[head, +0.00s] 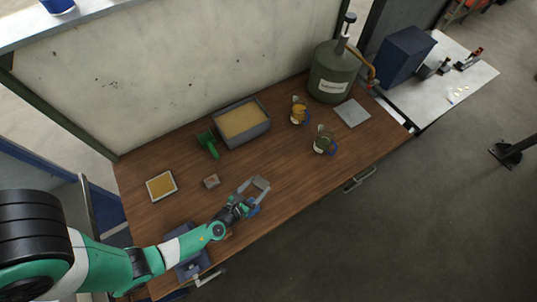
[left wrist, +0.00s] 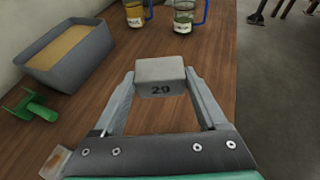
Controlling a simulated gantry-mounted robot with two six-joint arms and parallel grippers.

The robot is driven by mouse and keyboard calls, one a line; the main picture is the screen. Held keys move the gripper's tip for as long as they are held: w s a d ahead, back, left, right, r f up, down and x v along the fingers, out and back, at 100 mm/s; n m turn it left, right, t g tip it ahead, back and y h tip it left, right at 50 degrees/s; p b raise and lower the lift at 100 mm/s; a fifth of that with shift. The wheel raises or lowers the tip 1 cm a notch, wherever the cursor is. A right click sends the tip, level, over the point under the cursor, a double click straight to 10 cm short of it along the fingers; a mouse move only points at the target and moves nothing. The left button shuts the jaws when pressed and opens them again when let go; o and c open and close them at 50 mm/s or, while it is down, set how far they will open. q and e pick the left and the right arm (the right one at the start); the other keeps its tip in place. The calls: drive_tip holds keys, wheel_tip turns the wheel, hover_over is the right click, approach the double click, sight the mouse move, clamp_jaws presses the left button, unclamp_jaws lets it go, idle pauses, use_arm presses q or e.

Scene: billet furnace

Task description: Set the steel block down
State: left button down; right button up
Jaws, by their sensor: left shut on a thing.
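The steel block (left wrist: 160,77) is a grey block marked "29", seen between the fingertips of my left gripper (left wrist: 160,88) in the left wrist view. The gripper is shut on it, one finger on each side. In the head view, my left gripper (head: 254,188) reaches over the wooden table (head: 290,175) near its front edge, and the block is small at the fingertips. I cannot tell for sure whether the block touches the table. My right gripper is not in view.
A grey bin of sandy material (head: 243,122), a green scoop (head: 208,143), two jugs (head: 299,113) (head: 324,142), a flat grey plate (head: 352,112), a green canister (head: 333,74), a small brownish block (head: 211,181) and a shallow yellow tray (head: 161,186) stand around. The table's middle right is clear.

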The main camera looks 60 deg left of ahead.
sight(252, 170)
use_arm(q)
drive_tip(key=w+a+f+b, duration=0.1)
drive_tip(key=a+f+b, duration=0.2)
drive_tip(key=a+b, duration=0.1)
drive_tip(key=w+a+f+b, duration=0.1)
drive_tip(key=a+f+b, duration=0.1)
drive_tip(key=a+b, duration=0.2)
drive_tip(key=w+a+f+b, duration=0.1)
drive_tip(key=a+f+b, duration=0.2)
drive_tip(key=a+b, duration=0.1)
drive_tip(key=shift+w+f+b, duration=0.25)
drive_tip(key=shift+f+b, duration=0.05)
drive_tip(key=shift+b, duration=0.3)
drive_tip(key=shift+w+a+f, duration=0.1)
drive_tip(key=shift+a+f, duration=0.1)
drive_tip(key=shift+a, duration=0.15)
drive_tip(key=f+b, duration=0.1)
drive_tip(key=b, duration=0.1)
drive_tip(key=f+b, duration=0.1)
drive_tip(key=f, duration=0.1)
drive_tip(key=shift+w+a+f+b, duration=0.2)
drive_tip(key=shift+a+b, duration=0.2)
drive_tip(key=shift+f+b, duration=0.3)
drive_tip(key=shift+f, duration=0.1)
drive_tip(key=shift+r, duration=0.2)
